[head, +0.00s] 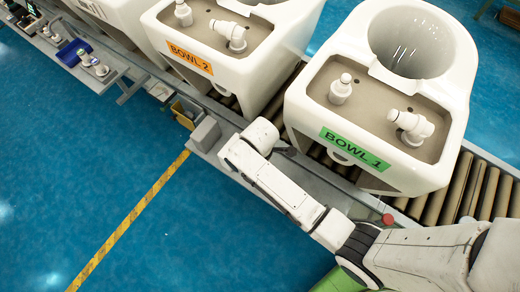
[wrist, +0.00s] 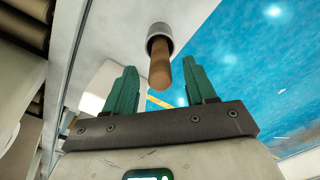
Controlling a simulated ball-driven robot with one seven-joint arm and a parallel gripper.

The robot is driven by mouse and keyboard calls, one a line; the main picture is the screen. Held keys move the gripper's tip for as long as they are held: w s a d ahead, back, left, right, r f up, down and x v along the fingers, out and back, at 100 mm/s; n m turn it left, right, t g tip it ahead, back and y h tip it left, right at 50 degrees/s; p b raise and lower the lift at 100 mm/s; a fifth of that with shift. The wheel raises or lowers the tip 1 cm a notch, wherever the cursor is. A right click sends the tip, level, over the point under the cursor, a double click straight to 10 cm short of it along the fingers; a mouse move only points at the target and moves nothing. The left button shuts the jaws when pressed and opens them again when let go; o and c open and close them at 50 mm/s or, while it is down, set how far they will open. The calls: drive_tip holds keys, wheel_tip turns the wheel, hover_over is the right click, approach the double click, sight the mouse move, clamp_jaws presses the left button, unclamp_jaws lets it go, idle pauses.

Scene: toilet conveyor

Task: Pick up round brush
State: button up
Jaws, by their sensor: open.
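In the wrist view, a brown rod with a grey, collar-like end (wrist: 160,70), which looks like the round brush, is seen nearly end-on. My gripper (wrist: 161,78) is open, with its two green fingers on either side of the brown part. I see gaps on both sides and no clear contact; the depth between them is hard to judge. In the head view my arm reaches along the conveyor's near edge beside Bowl 1 (head: 357,150), and I cannot make out the fingers or the brush there.
Bowl 2 (head: 190,60) stands left of Bowl 1 on the roller conveyor (head: 435,208). A red button (head: 387,219) is by the conveyor. The blue floor is open.

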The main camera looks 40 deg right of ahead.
drive_tip(key=shift+f, duration=1.15)
drive_tip(key=shift+c, duration=0.5)
clamp_jaws()
